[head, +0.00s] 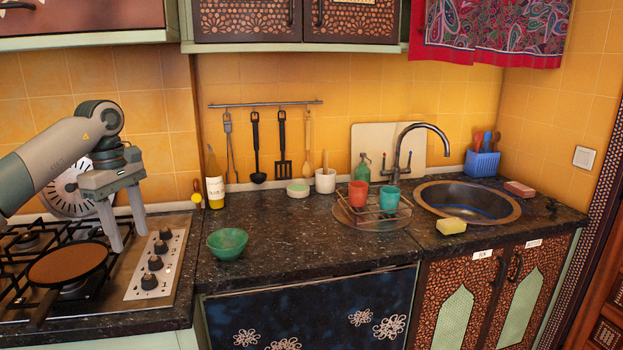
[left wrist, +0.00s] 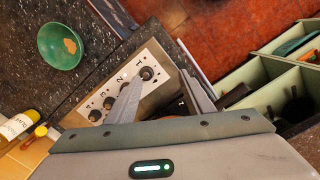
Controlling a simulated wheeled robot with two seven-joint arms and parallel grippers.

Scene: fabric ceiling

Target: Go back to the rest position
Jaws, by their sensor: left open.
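My left gripper (head: 124,237) is in the head view at the left, above the stove's right edge by the knob panel (head: 160,262). Its two fingers point down, apart, with nothing between them. In the left wrist view the gripper's fingers (left wrist: 160,108) reach over the knob panel (left wrist: 118,92). My right gripper is not in either view.
A pan (head: 68,264) sits on the stove, left of the gripper. A green bowl (head: 227,244) and a bottle (head: 214,185) stand on the counter to the right. The dish rack (head: 350,215) holds cups near the sink (head: 468,202). The counter's front middle is clear.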

